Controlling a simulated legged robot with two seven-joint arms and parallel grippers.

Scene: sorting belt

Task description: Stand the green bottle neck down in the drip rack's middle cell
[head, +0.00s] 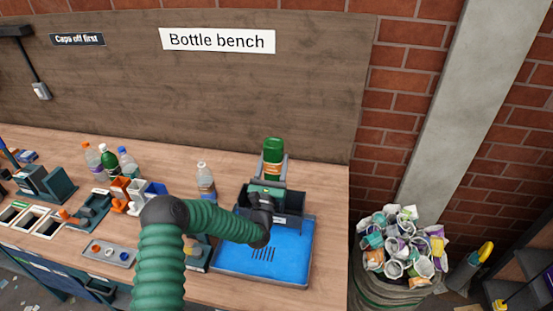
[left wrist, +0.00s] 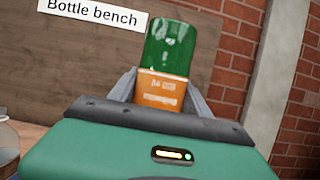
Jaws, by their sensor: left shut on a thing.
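The green bottle (head: 273,148) is base up, with its orange label below the green end. The dark drip rack (head: 292,221) stands at the back of a blue tray (head: 290,252), directly below and around the gripper. The bottle's neck is hidden behind my gripper, so I cannot tell whether it is inside a cell or above one. My right gripper is not in view.
A clear bottle (head: 206,180) stands left of the rack. Several other bottles, including another green one (head: 108,158), stand farther left. A grey tray of caps (head: 109,254) lies in front. A full waste sack (head: 400,285) stands off the bench's right end.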

